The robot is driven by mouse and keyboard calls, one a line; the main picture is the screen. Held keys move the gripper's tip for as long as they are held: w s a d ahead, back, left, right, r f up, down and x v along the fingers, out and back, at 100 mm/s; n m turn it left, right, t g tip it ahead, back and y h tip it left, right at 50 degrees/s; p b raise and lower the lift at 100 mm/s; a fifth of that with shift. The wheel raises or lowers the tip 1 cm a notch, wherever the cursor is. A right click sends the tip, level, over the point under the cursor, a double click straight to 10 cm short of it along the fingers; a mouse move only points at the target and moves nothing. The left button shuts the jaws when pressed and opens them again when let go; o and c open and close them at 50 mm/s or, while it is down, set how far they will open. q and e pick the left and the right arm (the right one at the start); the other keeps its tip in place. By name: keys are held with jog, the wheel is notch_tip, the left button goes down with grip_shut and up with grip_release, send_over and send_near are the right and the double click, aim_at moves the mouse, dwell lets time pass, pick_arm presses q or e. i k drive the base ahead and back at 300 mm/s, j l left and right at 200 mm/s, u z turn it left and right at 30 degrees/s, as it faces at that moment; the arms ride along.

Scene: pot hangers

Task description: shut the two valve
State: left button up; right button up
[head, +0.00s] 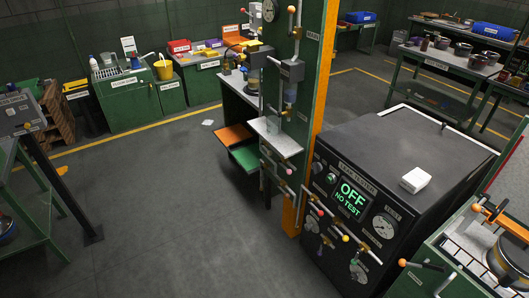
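A black tester cabinet (390,140) stands right of centre, with a lit green display (350,200) reading "OFF NO TEST". Its front has a round gauge (384,226) and several pipe handles with coloured ball ends, among them a handle with a red ball (320,212) and one with a yellow ball (346,238). The green column (313,80) beside it also carries ball-ended levers, one at its top (291,10) and one lower down (284,188). I cannot tell which two are the task's valves, or whether they are open. Neither of my grippers is in view.
A white box (416,180) lies on the cabinet. A green bench (465,250) with a round metal vessel stands at lower right. A green table (30,190) is at left. Green benches line the back wall. The grey floor (190,220) at centre left is clear.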

aim_at(269, 153)
jog(key=z, duration=1.9)
jog(key=i+j+u, duration=0.1)
jog(key=j, duration=0.35)
jog(key=i+j, duration=0.1)
jog(key=j, duration=0.35)
jog(key=i+j+u, duration=0.15)
jog(key=j, duration=0.3)
jog(key=i+j+u, duration=0.1)
jog(key=j, duration=0.35)
jog(key=i+j, duration=0.15)
jog(key=j, duration=0.25)
jog(key=i+j+u, duration=0.15)
jog(key=j, duration=0.3)
jog(key=i+j+u, duration=0.1)
jog(key=j, duration=0.3)
jog(key=i+j+u, duration=0.1)
jog(key=i+j, duration=0.15)
jog(key=j, duration=0.15)
